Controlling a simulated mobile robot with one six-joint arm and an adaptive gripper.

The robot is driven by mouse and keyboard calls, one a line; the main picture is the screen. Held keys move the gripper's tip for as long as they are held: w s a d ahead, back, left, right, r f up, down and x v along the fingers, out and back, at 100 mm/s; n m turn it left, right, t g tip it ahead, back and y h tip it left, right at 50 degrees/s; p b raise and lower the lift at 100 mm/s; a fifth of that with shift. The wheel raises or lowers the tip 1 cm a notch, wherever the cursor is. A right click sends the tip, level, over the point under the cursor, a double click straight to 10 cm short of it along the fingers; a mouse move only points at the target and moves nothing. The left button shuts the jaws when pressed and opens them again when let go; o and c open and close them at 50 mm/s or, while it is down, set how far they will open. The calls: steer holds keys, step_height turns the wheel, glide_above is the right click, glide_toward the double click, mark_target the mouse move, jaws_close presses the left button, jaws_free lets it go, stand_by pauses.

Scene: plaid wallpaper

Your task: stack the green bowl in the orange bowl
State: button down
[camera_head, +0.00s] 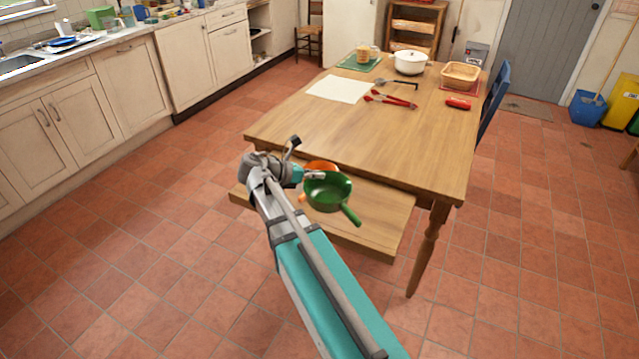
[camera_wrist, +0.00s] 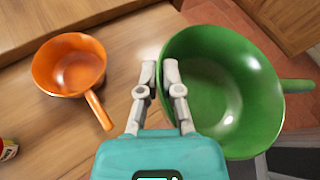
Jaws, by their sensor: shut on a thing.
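The green bowl (camera_head: 327,192) has a side handle and is held by its rim in my gripper (camera_head: 318,175). It hangs over the wooden bench (camera_head: 372,218) beside the table. In the wrist view my gripper (camera_wrist: 159,75) is shut on the left rim of the green bowl (camera_wrist: 222,92), and its inside is empty. The orange bowl (camera_head: 318,165) also has a handle and is mostly hidden behind the green bowl in the head view. In the wrist view the orange bowl (camera_wrist: 68,66) stands upright and empty on the wood, to the left of my gripper and apart from the green bowl.
The large table (camera_head: 340,125) stands directly behind the bench. A white pot (camera_head: 410,62), a basket (camera_head: 461,75), red tongs (camera_head: 390,100) and a white sheet (camera_head: 339,89) lie toward its far side. A small object (camera_wrist: 8,148) shows at the left edge of the wrist view.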

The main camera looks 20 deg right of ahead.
steer(key=w+a+r+n+t+p, duration=0.1)
steer(key=w+a+r+n+t, duration=0.1)
steer(key=w, duration=0.3)
steer(key=w+a+r+n+t+y+p, duration=0.1)
steer(key=w+a+r+n+t+p, duration=0.1)
steer(key=w+a+n+t, duration=0.2)
steer(key=shift+w+a+t+y+p, duration=0.15)
steer(key=shift+w+t+y+p, duration=0.15)
steer(key=shift+w+t, duration=0.5)
steer(key=shift+w, duration=0.1)
steer(key=w+d+f+b, duration=0.2)
steer(key=d+f+b, duration=0.1)
steer(key=w+d+f+b, duration=0.6)
steer(key=d, duration=0.1)
steer(key=shift+w, duration=0.25)
